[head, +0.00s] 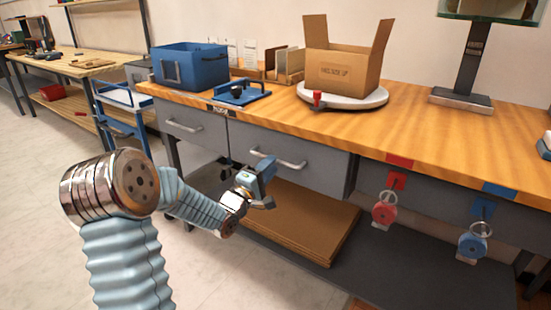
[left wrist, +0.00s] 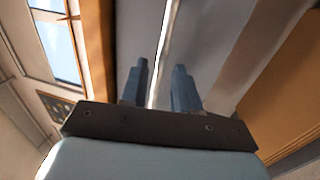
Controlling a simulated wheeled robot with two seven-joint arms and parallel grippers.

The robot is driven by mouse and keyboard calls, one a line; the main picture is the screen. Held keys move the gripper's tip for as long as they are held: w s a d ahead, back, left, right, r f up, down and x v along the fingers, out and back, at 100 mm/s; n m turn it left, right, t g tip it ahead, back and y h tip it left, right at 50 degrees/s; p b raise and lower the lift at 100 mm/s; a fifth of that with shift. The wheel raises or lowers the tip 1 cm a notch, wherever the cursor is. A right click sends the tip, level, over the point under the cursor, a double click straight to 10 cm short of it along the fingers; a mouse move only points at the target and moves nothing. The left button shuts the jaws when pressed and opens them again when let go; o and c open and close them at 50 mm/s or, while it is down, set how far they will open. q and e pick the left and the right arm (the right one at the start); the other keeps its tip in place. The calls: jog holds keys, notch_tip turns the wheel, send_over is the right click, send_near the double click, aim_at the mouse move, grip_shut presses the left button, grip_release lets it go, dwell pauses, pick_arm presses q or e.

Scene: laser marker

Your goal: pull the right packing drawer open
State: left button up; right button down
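The right packing drawer (head: 318,172) is a grey front under the wooden bench and looks closed. Its silver bar handle (head: 280,159) is near its upper left. My left gripper (head: 268,184) is in front of this drawer, just below the handle's left part in the head view. In the left wrist view the two blue fingers (left wrist: 162,86) stand apart with a gap. A pale bar (left wrist: 164,45) runs in line with that gap against the grey surface; I cannot tell whether it is the handle or an edge, or whether the fingers touch it. My right gripper is not in view.
The left drawer (head: 190,127) is closed beside it. Brown flat boards (head: 305,222) lie on the shelf below. A red padlock (head: 384,211) and a blue padlock (head: 473,242) hang at right. A blue bin (head: 190,66) and an open carton (head: 342,70) stand on the bench (head: 440,125).

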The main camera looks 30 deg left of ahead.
pick_arm(q)
jog(key=shift+x, duration=1.75)
jog(key=shift+d, duration=0.1)
jog(key=shift+c, duration=0.2)
grip_shut()
